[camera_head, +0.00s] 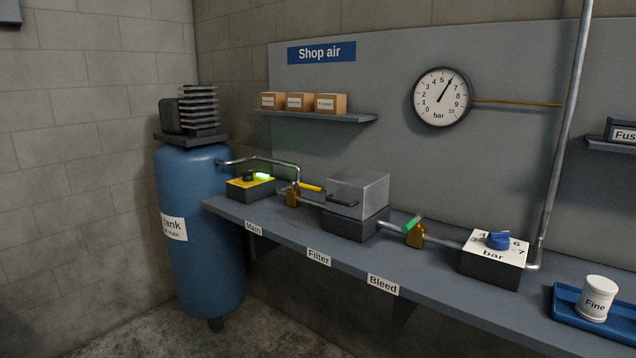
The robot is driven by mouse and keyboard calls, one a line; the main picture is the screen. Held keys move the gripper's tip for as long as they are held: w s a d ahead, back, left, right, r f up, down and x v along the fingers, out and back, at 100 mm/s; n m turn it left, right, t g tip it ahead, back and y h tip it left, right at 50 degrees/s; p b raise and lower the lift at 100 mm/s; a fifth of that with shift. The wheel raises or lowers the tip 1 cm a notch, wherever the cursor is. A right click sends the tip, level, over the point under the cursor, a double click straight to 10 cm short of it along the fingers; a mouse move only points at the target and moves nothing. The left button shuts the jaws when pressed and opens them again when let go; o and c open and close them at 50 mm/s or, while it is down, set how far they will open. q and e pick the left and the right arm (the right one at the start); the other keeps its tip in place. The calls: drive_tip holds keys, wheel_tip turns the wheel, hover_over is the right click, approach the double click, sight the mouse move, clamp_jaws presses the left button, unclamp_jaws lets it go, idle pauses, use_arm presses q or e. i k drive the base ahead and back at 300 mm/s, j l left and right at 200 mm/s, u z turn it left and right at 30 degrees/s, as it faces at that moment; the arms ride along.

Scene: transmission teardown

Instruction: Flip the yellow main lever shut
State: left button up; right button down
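The yellow main lever (311,187) sits on a brass valve (292,198) in the pipe on the bench, behind the label "Main" (254,229). The lever points right and looks roughly in line with the pipe. Its right end is near the grey filter box with a handle (358,192). Neither of my grippers is in view.
A blue tank (198,235) stands left of the bench (300,232). A yellow-topped switch box (250,187) with a green light is left of the valve. A green lever (413,223) is further right. The gauge (441,97) reads about 6 bar.

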sight(311, 188)
drive_tip(key=i+j+z, duration=0.1)
drive_tip(key=i+j, duration=0.85)
drive_tip(key=j, duration=0.15)
drive_tip(key=i+j+z, duration=0.15)
drive_tip(key=i+j, duration=0.75)
drive_tip(key=j, duration=0.25)
drive_tip(key=i+z, duration=0.05)
